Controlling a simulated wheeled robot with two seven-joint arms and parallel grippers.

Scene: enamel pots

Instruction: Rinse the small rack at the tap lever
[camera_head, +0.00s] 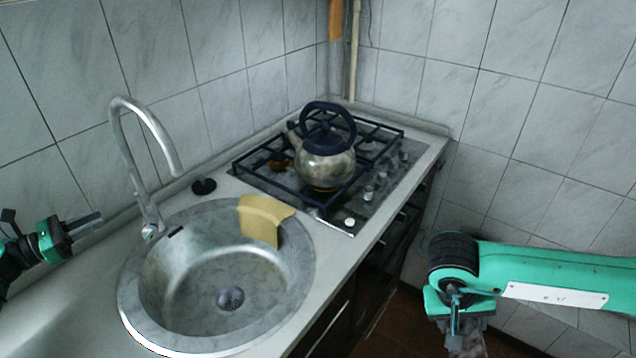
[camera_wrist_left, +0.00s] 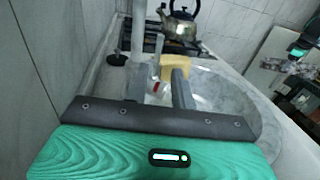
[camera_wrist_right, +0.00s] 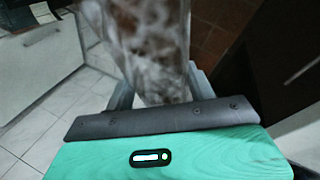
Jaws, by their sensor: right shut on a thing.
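The tap (camera_head: 150,150) arches over the round steel sink (camera_head: 135,315). Its lever (camera_head: 150,230) is low at the tap's base; in the left wrist view a red mark (camera_wrist_left: 156,87) shows near there. My left gripper (camera_head: 92,222) is left of the tap, apart from it. Its fingers (camera_wrist_left: 161,85) are spread with nothing held. My right gripper (camera_head: 467,338) is low at the right, beyond the counter's front edge, and partly cut off. It is shut on a mottled grey-brown thing (camera_wrist_right: 148,45), blurred and cut off. I cannot tell whether this is the small rack.
A yellow cloth (camera_head: 262,217) hangs over the sink's far right rim. A kettle (camera_head: 326,160) stands on the gas hob (camera_head: 395,178) behind it. A black plug (camera_head: 204,186) lies on the counter. Tiled walls close off the left and back.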

